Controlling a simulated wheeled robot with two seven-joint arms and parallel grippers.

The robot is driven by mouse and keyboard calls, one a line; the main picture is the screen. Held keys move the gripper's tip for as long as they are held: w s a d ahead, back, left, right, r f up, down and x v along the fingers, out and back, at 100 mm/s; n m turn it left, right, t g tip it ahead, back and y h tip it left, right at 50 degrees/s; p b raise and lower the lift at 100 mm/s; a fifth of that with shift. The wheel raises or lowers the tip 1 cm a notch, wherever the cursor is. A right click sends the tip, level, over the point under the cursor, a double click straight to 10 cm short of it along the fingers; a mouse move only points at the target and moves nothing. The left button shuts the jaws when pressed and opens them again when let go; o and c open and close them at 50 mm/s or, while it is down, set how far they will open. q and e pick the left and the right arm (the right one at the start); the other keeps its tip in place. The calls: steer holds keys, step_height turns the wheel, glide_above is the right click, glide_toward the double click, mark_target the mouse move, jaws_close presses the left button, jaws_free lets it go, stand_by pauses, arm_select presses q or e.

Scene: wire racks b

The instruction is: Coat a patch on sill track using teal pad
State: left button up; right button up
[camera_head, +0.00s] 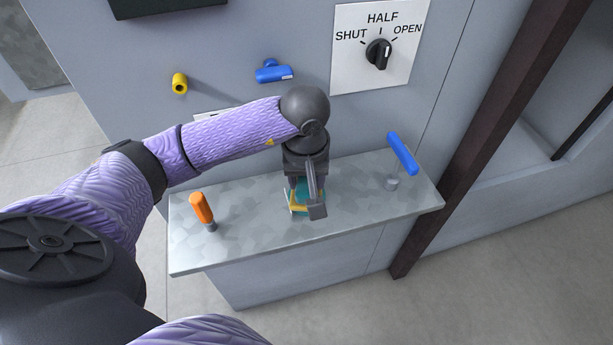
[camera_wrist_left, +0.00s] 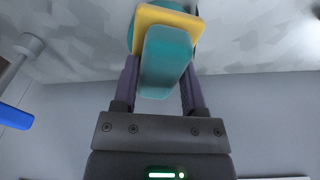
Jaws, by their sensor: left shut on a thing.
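My left gripper (camera_head: 305,200) reaches down over the metal sill (camera_head: 250,222) near its middle. It is shut on the teal pad (camera_wrist_left: 166,58), which has a yellow layer (camera_wrist_left: 160,16) at its far end in the left wrist view. In the head view only bits of teal and yellow show beside the fingers, close to the sill surface. I cannot tell whether the pad touches the sill. The mottled grey sill also shows in the left wrist view (camera_wrist_left: 75,40). My right gripper is out of view.
An orange-handled lever (camera_head: 201,208) stands at the sill's left, a blue-handled one (camera_head: 402,152) at its right. On the wall are a yellow knob (camera_head: 179,83), a blue handle (camera_head: 273,72) and a SHUT/HALF/OPEN dial (camera_head: 378,53). A dark post (camera_head: 470,150) rises at right.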

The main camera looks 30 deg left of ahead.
mark_target(307, 179)
arm_select(q)
steer(key=shift+f, duration=0.1)
step_height(307, 179, up, 7)
steer(key=p, duration=0.5)
stand_by(0.6)
